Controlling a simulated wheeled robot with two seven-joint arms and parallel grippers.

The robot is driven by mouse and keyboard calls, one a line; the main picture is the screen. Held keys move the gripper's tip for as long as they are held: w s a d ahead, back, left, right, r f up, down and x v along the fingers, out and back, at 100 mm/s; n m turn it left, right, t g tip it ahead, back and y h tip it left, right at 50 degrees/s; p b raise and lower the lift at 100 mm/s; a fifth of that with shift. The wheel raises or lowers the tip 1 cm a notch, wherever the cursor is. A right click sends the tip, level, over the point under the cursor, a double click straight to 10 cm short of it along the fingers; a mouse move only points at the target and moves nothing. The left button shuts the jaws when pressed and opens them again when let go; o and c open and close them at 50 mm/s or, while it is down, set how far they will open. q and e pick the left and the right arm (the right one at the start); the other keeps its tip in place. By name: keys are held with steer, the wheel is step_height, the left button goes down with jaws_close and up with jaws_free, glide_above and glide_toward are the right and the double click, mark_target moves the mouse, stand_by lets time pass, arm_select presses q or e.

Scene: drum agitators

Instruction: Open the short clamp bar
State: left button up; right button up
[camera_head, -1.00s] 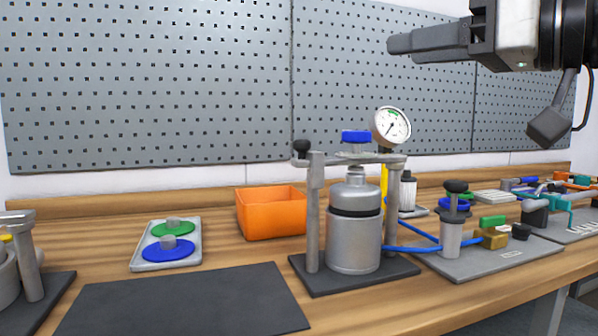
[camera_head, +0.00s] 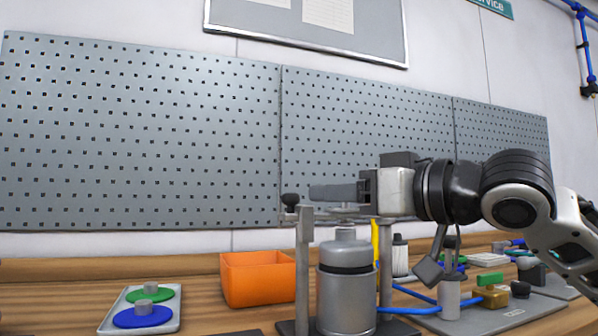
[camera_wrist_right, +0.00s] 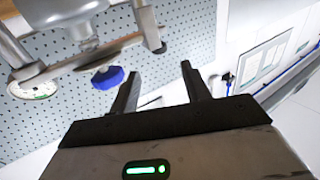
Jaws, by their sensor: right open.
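The clamp bar (camera_head: 345,212) crosses the top of a two-post stand over a silver canister (camera_head: 345,295). A black ball knob (camera_head: 290,200) stands at its left end. In the right wrist view the bar (camera_wrist_right: 113,47) runs across the upper left, with a blue knob (camera_wrist_right: 107,78) and the black knob (camera_wrist_right: 161,47). My right gripper (camera_head: 325,193) is level with the bar's top and hides the blue knob in the head view. Its fingers (camera_wrist_right: 158,76) are apart, nothing between them; the bar's knobbed end lies just beyond the fingertips. My left gripper is out of view.
An orange bin (camera_head: 258,280) stands left of the clamp stand. A tray (camera_head: 170,318) with green and blue discs lies further left. A pump with blue hoses (camera_head: 410,309) stands to the right. A pegboard (camera_head: 140,140) is behind. The dial gauge (camera_wrist_right: 35,85) shows in the wrist view.

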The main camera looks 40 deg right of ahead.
mark_target(298, 194)
steer(key=p+x, duration=0.5)
steer(key=x, duration=0.2)
steer(key=shift+r+p, duration=0.2)
steer(key=shift+p, duration=0.2)
steer(key=shift+w+a+f, duration=0.1)
steer(key=shift+w+f, duration=0.05)
steer(key=shift+w, duration=0.2)
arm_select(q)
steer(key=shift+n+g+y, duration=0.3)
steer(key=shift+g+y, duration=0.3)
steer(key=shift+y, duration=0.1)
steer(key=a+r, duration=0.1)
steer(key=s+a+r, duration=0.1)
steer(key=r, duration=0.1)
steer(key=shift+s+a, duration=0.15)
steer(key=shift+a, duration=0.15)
